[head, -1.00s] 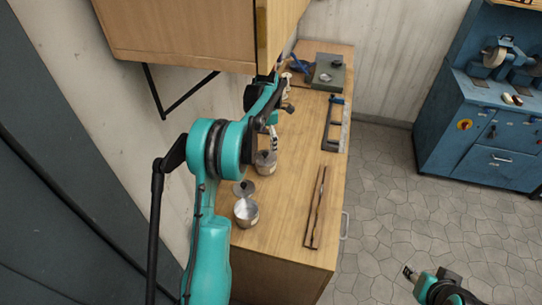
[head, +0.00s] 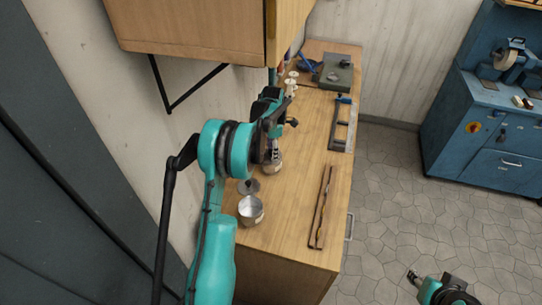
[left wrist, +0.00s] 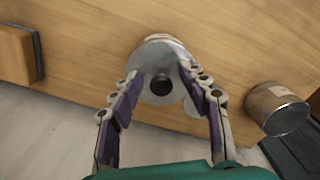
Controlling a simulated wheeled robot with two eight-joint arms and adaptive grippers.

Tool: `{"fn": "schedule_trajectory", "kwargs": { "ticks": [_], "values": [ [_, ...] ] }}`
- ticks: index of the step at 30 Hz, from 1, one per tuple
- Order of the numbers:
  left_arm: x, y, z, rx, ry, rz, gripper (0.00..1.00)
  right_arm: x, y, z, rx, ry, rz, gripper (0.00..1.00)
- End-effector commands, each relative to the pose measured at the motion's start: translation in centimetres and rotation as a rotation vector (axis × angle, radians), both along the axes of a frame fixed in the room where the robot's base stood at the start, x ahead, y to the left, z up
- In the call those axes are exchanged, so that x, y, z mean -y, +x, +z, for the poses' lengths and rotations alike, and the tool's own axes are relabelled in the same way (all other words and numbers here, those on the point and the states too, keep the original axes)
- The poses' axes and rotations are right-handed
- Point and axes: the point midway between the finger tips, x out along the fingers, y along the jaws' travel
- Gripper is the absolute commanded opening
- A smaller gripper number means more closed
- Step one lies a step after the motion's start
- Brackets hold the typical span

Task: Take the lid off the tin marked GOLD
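A metal tin (head: 272,168) with a closed lid stands on the wooden bench, partly hidden by my left gripper (head: 272,150) above it. In the left wrist view this tin (left wrist: 160,39) wears a grey lid (left wrist: 148,66) with a dark round knob (left wrist: 160,85). My left gripper (left wrist: 160,78) is open, with its fingers on either side of the lid and apart from the knob. No marking on the tin can be read. My right gripper (head: 412,274) is low at the lower right over the floor, empty; its opening is unclear.
An open, empty-looking tin (head: 251,211) stands nearer on the bench, with a loose grey lid (head: 248,186) beside it. A wall cupboard (head: 190,28) overhangs the bench's left side.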

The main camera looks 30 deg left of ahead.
Motion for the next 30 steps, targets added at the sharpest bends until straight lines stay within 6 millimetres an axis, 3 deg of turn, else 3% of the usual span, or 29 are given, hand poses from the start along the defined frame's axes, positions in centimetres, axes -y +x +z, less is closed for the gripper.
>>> {"fn": "schedule_trajectory", "kwargs": {
  "ticks": [1, 4, 17, 22, 26, 30],
  "values": [
    [0.0, 0.0, 0.0, 0.0, 0.0, 0.0, 0.26, 0.0, 0.0, 0.0, 0.0, 0.0, 0.0, 0.4],
    [0.0, 0.0, 0.0, 0.0, 0.0, 0.0, 0.0, 0.0, 0.0, 0.0, 0.0, 0.0, 0.0, 0.4],
    [0.1, 0.0, 0.2, -0.001, -0.001, 0.0, 0.0, 0.0, 0.0, 0.0, 0.0, 0.0, 0.0, 0.4],
    [0.0, 0.0, 1.9, -0.001, -0.001, 0.0, 0.0, 0.0, 0.0, 0.4, 0.0, 0.0, 0.0, 0.4],
    [0.0, 0.0, 4.5, -0.001, -0.001, 0.0, 0.0, 0.0, 0.0, 1.0, 0.0, 0.0, 0.0, 0.4],
    [3.5, -0.3, 6.2, 0.0, 0.0, -0.005, 0.0, 0.0, 0.0, 1.3, 0.0, 0.0, 0.0, 0.4]
  ]
}}
